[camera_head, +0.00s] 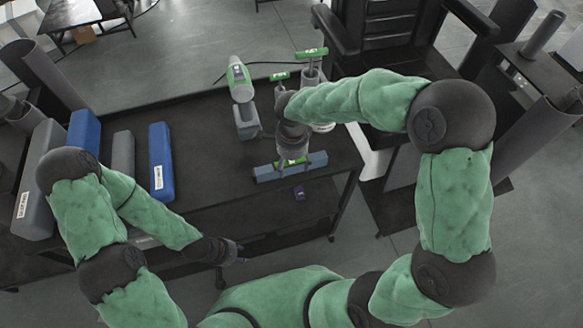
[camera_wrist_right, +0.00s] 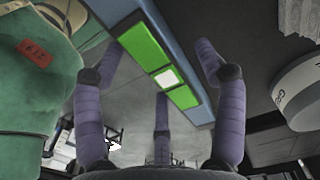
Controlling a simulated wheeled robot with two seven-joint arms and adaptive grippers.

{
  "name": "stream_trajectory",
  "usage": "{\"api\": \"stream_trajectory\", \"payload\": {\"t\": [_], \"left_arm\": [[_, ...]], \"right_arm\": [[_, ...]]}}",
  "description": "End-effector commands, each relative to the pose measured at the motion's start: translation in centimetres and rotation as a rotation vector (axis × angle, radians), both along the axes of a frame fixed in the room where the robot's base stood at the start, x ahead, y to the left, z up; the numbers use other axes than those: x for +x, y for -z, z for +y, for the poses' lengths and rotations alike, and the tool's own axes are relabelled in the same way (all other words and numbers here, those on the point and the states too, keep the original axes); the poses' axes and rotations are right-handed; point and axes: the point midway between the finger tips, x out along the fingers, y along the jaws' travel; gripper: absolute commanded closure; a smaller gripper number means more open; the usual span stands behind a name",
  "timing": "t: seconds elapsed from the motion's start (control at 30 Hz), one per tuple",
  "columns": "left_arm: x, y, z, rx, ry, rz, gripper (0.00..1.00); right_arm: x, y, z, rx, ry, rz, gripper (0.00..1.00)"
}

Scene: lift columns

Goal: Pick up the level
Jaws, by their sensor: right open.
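The level is a blue-grey bar with a green middle (camera_head: 262,174), lying near the front edge of the dark table. My right gripper (camera_head: 291,160) is directly above its middle, pointing down. In the right wrist view the level (camera_wrist_right: 149,45) runs diagonally, its green strip and white window facing me. The purple fingers of my right gripper (camera_wrist_right: 161,85) are spread open, on either side of the bar; whether any touches it I cannot tell. My left gripper (camera_head: 222,251) is low in front of the table, away from the level; its fingers are too dark to read.
A green and grey drill (camera_head: 240,80) stands behind the level. Green-topped tools (camera_head: 311,53) stand beside it, near a white round container (camera_wrist_right: 305,90). Blue and grey long boxes (camera_head: 161,160) lie at the table's left. A chair (camera_head: 385,40) stands behind right.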

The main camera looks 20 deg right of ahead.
Motion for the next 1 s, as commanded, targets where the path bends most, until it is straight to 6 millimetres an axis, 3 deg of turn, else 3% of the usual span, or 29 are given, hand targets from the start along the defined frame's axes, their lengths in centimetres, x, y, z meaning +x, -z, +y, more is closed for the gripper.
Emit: {"api": "stream_trajectory", "payload": {"t": [0.1, 0.33, 0.37, 0.6, 1.0], "left_arm": [[0.01, 0.67, 0.00, 0.000, 0.000, 0.000, 0.60], [0.01, 0.55, 0.01, 0.000, 0.000, 0.000, 0.60], [0.01, 0.55, 0.01, 0.000, 0.000, 0.000, 0.60], [0.01, 0.55, 0.01, 0.000, 0.000, 0.000, 0.60], [0.01, 0.37, 0.01, 0.000, 0.000, 0.000, 0.60]], "right_arm": [[-0.09, 1.56, -0.04, 0.000, 0.000, 0.003, 0.29], [-0.05, 1.56, -0.01, 0.001, 0.000, 0.001, 0.29], [-0.04, 1.56, -0.01, 0.001, 0.000, 0.001, 0.34], [-0.05, 1.55, -0.01, 0.001, 0.000, 0.001, 0.99], [-0.01, 1.02, -0.01, 0.001, 0.000, 0.000, 0.99]]}}
